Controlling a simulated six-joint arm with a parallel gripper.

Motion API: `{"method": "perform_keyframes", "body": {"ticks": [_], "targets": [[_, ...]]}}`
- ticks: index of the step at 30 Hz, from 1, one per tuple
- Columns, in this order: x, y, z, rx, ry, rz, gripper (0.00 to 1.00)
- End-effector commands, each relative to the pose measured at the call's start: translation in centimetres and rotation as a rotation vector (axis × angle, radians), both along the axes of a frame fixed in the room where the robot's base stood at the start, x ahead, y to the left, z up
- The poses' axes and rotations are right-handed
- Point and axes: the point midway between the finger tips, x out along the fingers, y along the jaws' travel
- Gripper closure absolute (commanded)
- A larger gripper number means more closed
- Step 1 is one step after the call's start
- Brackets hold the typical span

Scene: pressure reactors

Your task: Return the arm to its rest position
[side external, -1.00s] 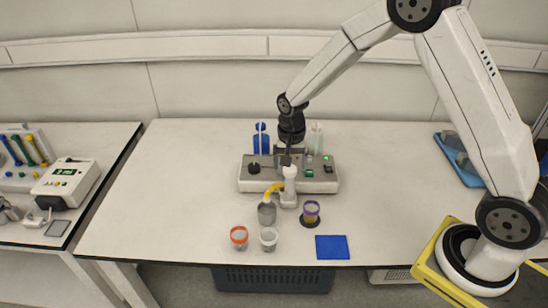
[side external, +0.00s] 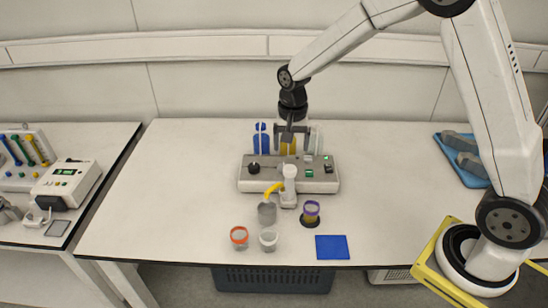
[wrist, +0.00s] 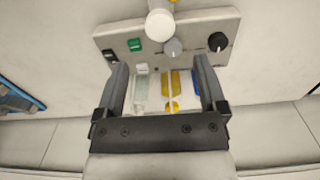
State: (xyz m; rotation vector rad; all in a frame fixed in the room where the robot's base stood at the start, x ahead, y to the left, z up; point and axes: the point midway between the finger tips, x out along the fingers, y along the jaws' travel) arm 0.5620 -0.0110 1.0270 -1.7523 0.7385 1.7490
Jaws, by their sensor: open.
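My gripper (side external: 291,133) is open and points down over the back of the grey control unit (side external: 318,182). Its two dark fingers (wrist: 160,68) are spread wide in the wrist view with nothing clamped between them. Behind the unit stand a blue bottle (side external: 261,140), a yellow bottle (side external: 288,146) partly covered by the fingers, and a pale bottle (side external: 318,141). In the wrist view the yellow bottle (wrist: 168,88) shows in the gap between the fingers, apart from both.
A white upright part (side external: 289,172) stands at the unit's front. Several cups, including an orange-rimmed one (side external: 239,235) and a purple-topped one (side external: 311,210), and a blue mat (side external: 332,247) lie in front. A blue tray (side external: 462,165) is at right.

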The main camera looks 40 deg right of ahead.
Motion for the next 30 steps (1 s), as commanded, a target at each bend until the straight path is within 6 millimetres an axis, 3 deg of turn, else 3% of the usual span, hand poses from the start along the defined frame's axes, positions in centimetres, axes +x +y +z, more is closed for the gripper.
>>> {"method": "perform_keyframes", "body": {"ticks": [8, 24, 30], "targets": [[-2.0, 0.2, 0.5, -0.002, -0.030, 0.101, 0.09], [-13.3, 0.9, 1.1, -0.059, -0.175, 0.627, 0.09], [-16.2, 1.1, 0.8, -0.086, -0.209, 0.758, 0.09]]}}
